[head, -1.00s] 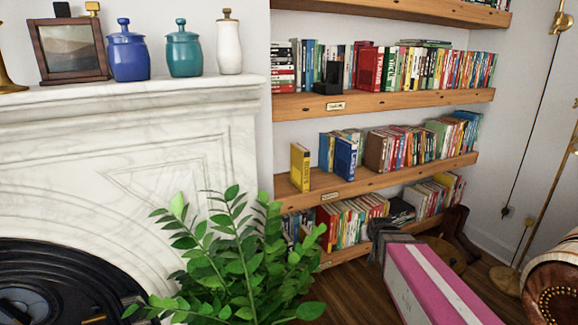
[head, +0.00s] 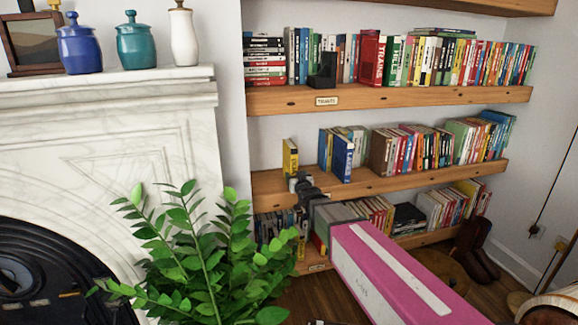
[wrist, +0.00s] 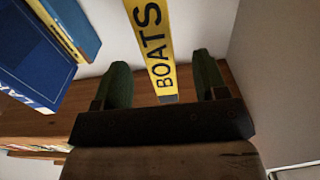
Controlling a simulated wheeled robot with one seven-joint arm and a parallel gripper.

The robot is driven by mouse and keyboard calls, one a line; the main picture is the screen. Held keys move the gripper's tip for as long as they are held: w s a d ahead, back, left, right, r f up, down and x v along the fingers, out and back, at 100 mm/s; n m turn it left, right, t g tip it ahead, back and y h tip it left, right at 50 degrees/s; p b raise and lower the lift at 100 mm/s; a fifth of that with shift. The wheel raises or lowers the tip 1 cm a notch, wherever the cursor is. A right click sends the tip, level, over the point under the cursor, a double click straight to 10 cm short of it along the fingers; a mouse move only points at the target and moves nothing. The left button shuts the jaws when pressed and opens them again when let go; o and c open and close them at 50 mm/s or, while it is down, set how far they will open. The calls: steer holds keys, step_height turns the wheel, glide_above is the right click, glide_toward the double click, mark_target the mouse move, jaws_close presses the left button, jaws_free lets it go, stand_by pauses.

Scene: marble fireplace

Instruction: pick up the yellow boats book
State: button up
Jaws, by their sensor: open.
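The yellow boats book (head: 290,157) stands upright on the middle wooden shelf, near its left end. In the wrist view its yellow spine (wrist: 153,45) with the word BOATS shows between and beyond my two fingers. My gripper (wrist: 160,80) is open, with one green fingertip to each side of the spine's lower end. I see no finger touching the book. In the head view my gripper (head: 300,183) is at the shelf's front edge, just in front of the book, and hides its lower part.
Blue books (head: 342,157) stand on the same shelf, a short gap right of the yellow book; they also show in the wrist view (wrist: 38,55). The upper shelf (head: 400,96) runs above. A plant (head: 205,255) and the marble fireplace (head: 110,150) are at the left.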

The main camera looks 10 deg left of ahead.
mark_target(292, 168)
steer(key=x, duration=0.7)
steer(key=shift+w+r, duration=0.2)
steer(key=shift+w, duration=0.2)
steer(key=shift+s, duration=0.1)
jaws_close()
